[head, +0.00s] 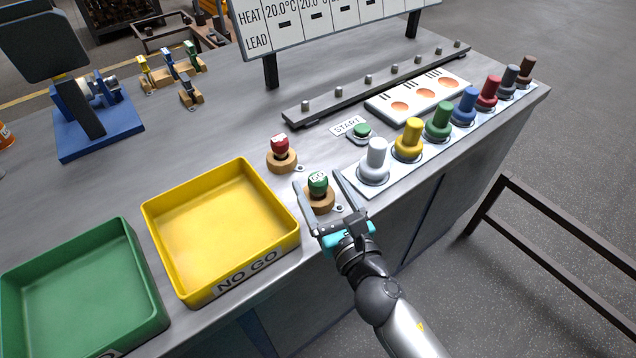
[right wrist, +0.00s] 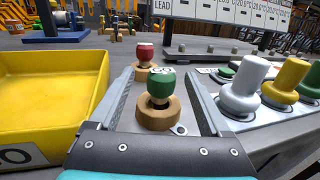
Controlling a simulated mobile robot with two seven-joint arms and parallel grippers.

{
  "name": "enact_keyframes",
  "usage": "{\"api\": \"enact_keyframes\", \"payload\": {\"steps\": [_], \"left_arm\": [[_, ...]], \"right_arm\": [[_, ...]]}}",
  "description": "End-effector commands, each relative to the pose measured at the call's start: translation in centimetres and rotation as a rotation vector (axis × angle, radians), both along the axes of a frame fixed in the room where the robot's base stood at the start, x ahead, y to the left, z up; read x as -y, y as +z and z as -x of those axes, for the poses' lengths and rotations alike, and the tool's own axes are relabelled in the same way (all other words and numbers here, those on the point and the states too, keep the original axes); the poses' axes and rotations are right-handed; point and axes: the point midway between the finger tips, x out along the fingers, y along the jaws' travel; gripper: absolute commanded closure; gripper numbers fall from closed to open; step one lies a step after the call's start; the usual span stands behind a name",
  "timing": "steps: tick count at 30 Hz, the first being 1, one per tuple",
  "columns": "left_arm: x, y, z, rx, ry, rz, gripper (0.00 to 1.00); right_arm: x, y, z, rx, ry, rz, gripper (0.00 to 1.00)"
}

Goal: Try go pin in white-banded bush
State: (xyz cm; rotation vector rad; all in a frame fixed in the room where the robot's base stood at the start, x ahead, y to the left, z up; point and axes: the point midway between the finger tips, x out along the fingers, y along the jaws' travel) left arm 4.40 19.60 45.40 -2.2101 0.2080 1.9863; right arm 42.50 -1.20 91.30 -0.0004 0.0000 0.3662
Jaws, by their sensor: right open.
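The go pin (head: 318,183) has a green knob marked GO and stands upright in a round wooden holder (head: 320,199) near the table's front edge. My right gripper (head: 317,181) is open, with one finger on each side of the green knob. In the right wrist view the green pin (right wrist: 160,82) shows between the spread fingers, with gaps on both sides. A white knobbed piece (head: 374,158) stands first in a row of coloured pieces on a pale plate. I cannot make out a white-banded bush. My left gripper is not in view.
A red-topped pin (head: 280,146) stands just behind in its own holder. The yellow NO GO tray (head: 222,288) and green tray (head: 100,240) lie to the left. A START button (head: 362,131), an orange-dotted plate (head: 440,86) and a dark rail (head: 345,92) lie behind.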

Motion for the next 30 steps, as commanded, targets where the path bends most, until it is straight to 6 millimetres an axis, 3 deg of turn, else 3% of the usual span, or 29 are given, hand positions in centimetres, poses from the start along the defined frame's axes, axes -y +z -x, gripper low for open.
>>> {"api": "enact_keyframes", "payload": {"steps": [12,23,30], "left_arm": [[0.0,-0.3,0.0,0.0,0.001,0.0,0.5],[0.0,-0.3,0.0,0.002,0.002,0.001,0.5],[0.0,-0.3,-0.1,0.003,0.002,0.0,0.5]], "right_arm": [[-1.4,-0.2,-4.3,0.001,0.0,-0.001,0.19],[-1.6,-0.2,-4.9,0.0,0.0,-0.001,0.19],[-1.6,-0.2,-4.9,0.0,0.0,-0.001,0.46]]}}
